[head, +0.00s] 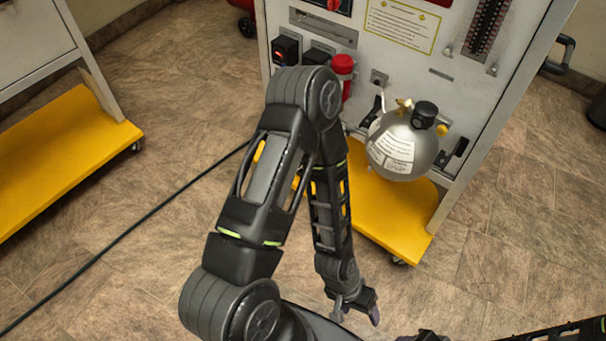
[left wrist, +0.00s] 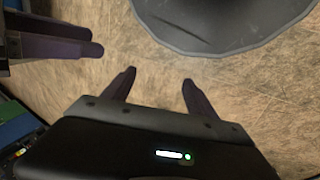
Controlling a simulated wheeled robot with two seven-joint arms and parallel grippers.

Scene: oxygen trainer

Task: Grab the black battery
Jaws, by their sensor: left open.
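A black battery-like block (head: 286,50) with a small red light sits in a slot at the upper left of the trainer panel in the head view. A second dark block or slot (head: 319,53) is just right of it, partly behind my left arm. My left gripper (head: 356,318) hangs low over the floor, well away from the panel. Its fingers are apart and empty in the left wrist view (left wrist: 158,77). Two dark prongs at the left of that view may be my right gripper. Dark parts of my right arm show at the head view's bottom right edge.
The trainer cabinet (head: 407,50) carries a red cylinder (head: 343,66) and a silver tank (head: 402,148) above a yellow base (head: 385,205). Another yellow-based cabinet (head: 65,150) stands left. A black cable (head: 130,235) crosses the tiled floor.

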